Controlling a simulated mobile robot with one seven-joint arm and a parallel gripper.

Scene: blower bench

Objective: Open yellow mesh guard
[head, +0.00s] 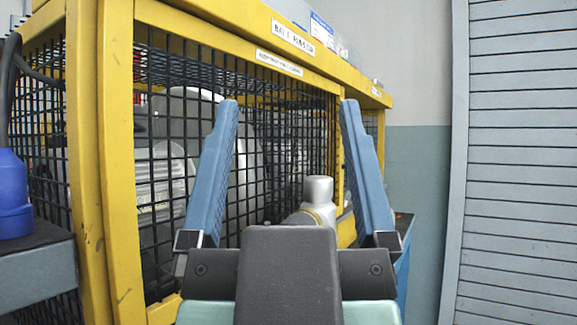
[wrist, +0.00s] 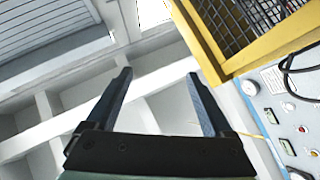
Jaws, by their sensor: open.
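The yellow mesh guard (head: 118,150) is a yellow frame with black wire mesh panels, filling the left and middle of the head view. Its corner also shows at the upper right of the wrist view (wrist: 262,48). Grey machinery (head: 185,150) is visible behind the mesh. My gripper (head: 290,105) is open, with two blue fingers spread apart and nothing between them. In the head view the fingers overlap the guard's front; I cannot tell the distance. In the wrist view my gripper (wrist: 158,78) points at white and grey surfaces, apart from the guard. No handle or latch is clearly visible.
A blue container (head: 13,195) stands on a grey ledge (head: 38,265) at the left. A grey slatted shutter (head: 515,160) is at the right. A panel with gauge and buttons (wrist: 285,110) sits below the guard in the wrist view. Wall between guard and shutter looks clear.

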